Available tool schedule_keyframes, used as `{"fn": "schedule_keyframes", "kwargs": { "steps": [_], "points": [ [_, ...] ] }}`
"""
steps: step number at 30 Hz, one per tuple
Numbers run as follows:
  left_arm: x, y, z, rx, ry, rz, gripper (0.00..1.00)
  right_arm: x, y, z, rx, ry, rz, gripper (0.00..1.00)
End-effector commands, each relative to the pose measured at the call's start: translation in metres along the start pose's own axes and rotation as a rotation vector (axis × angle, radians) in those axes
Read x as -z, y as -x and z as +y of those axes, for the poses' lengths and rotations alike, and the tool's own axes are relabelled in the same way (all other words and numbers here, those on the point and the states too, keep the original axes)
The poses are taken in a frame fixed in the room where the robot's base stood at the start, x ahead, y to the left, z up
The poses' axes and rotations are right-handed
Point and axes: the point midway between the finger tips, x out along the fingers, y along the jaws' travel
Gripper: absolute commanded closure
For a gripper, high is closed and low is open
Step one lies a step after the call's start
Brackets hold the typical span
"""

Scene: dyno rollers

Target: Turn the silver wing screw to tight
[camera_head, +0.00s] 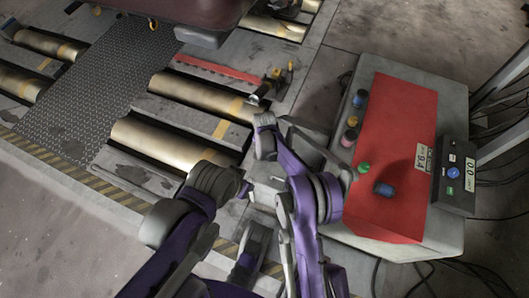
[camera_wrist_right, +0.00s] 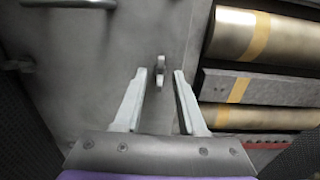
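The silver wing screw (camera_wrist_right: 160,70) shows in the right wrist view as a small upright piece on a grey metal surface (camera_wrist_right: 140,35). My right gripper (camera_wrist_right: 162,74) is open, its two pale fingers on either side of the line to the screw. The screw appears just beyond or between the fingertips; I cannot tell whether they touch it. In the head view I cannot make out the screw, and my right fingers are not clear behind the arm. My left gripper (camera_head: 246,190) is small and partly hidden near the centre; its opening cannot be read.
Brass rollers (camera_head: 175,143) with yellow tape lie to the left; they also show at the right of the wrist view (camera_wrist_right: 240,40). A grey console with a red top (camera_head: 395,130) stands at right, bearing several coloured knobs. A metal handle (camera_wrist_right: 70,3) is at the wrist view's upper left.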

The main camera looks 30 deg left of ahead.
Motion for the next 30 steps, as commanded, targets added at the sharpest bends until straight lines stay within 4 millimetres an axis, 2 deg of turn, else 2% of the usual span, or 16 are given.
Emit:
{"fn": "schedule_keyframes", "kwargs": {
  "steps": [5, 12, 18, 22, 30],
  "points": [
    [0.001, 0.006, 0.0, 0.0, 0.0, 0.001, 0.58, 0.0, 0.021, 0.0, 0.0, 0.001, 0.0, 0.6],
    [0.004, 0.018, 0.0, 0.0, 0.0, 0.003, 0.58, 0.0, 0.071, 0.0, 0.0, 0.001, 0.001, 0.6],
    [0.005, 0.025, 0.0, 0.0, 0.0, 0.005, 0.58, 0.0, 0.1, 0.0, 0.0, 0.0, 0.0, 0.6],
    [0.006, 0.026, 0.0, 0.0, 0.0, 0.005, 0.58, 0.0, 0.107, 0.0, 0.0, 0.0, 0.0, 0.6],
    [0.006, 0.026, 0.0, 0.0, 0.0, 0.005, 0.58, 0.0, 0.107, 0.0, 0.0, 0.0, 0.0, 0.6]
  ]
}}
